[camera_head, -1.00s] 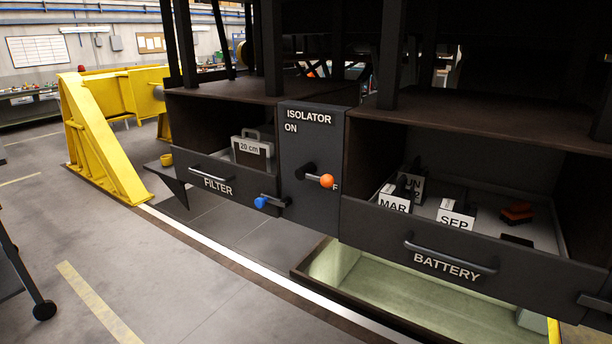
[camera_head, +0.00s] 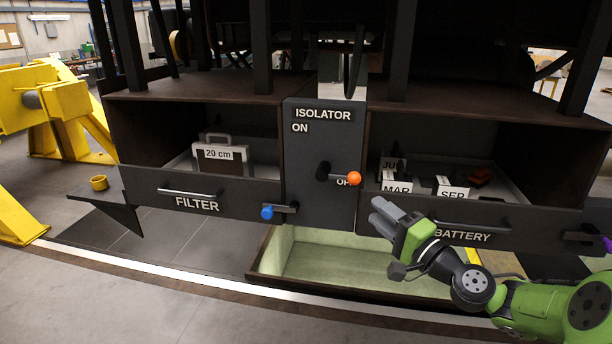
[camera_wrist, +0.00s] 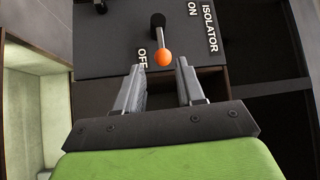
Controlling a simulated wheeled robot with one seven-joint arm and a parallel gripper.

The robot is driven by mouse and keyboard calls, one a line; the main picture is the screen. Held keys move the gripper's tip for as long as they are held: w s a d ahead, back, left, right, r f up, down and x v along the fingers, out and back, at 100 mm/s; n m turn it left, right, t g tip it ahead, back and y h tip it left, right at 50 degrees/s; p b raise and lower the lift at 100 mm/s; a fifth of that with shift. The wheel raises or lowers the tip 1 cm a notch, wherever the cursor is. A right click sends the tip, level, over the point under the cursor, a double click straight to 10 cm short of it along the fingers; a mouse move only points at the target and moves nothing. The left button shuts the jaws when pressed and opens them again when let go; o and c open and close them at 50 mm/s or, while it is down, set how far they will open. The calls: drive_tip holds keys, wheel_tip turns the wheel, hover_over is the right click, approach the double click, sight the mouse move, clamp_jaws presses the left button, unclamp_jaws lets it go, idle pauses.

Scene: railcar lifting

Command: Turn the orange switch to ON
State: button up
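The orange ball (camera_wrist: 165,58) shows just beyond the gap between the fingertips; I cannot tell the exact distance.
A blue-ended handle (camera_head: 268,212) sticks out below left of the switch. The filter drawer (camera_head: 240,195) is left and the battery drawer (camera_head: 520,215) right, with its handle close to my gripper. An open pale green bin (camera_head: 320,258) lies below the panel.

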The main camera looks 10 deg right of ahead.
sight(337, 177)
drive_tip(key=p+x, duration=0.3)
drive_tip(key=x, duration=1.2)
drive_tip(key=shift+w+d, duration=0.1)
drive_tip(key=shift+w, duration=0.25)
clamp_jaws()
